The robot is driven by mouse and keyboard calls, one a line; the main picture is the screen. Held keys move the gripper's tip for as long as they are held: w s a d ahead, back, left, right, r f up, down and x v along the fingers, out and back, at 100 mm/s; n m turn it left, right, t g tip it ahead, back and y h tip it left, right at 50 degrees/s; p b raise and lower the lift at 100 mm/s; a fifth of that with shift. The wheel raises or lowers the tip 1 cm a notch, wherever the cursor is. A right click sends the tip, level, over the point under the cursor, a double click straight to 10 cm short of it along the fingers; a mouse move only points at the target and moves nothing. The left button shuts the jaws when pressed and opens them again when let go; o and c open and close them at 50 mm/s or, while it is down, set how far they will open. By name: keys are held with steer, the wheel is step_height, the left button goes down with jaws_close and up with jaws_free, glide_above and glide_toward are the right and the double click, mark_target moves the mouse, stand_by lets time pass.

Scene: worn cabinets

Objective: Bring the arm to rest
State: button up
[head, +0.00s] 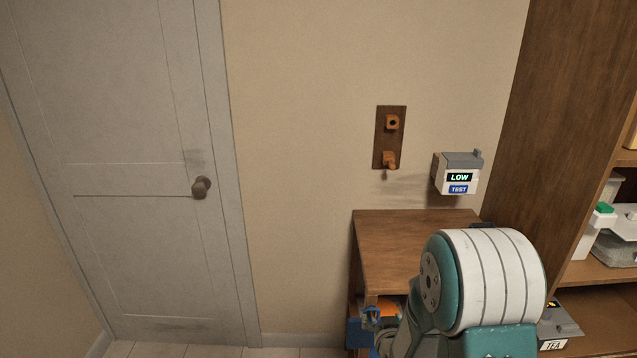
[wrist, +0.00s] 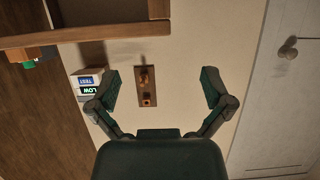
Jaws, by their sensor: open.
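My arm (head: 490,282), white and teal, is folded low at the right of the head view, in front of the small wooden cabinet. I cannot make out its fingertips there. In the wrist view my gripper (wrist: 161,86) is open, its two dark green fingers spread wide with nothing between them. The view past the fingers is upside down and shows the wall with a wooden plaque (wrist: 147,88) seen between them. The plaque carries two orange-brown pegs and also shows in the head view (head: 378,140). Nothing appears to touch the fingers.
A box reading LOW and TEST (head: 458,178) is on the wall above the small cabinet (head: 395,235). A grey door (head: 110,130) with a brown knob (head: 201,187) stands left. A tall wooden shelf unit (head: 525,120) with containers stands right.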

steer(key=s+r+g, duration=0.2)
steer(key=s+r, duration=0.2)
steer(key=r, duration=0.3)
steer(key=s+r+g, duration=0.2)
steer(key=s+r, duration=0.2)
steer(key=r, duration=0.3)
steer(key=s+r+g, duration=0.2)
steer(key=s+r, duration=0.2)
steer(key=s, duration=0.6)
steer(key=s+r+g, duration=0.2)
steer(key=s+r, duration=0.2)
steer(key=s, duration=0.6)
steer(key=shift+s, duration=0.3)
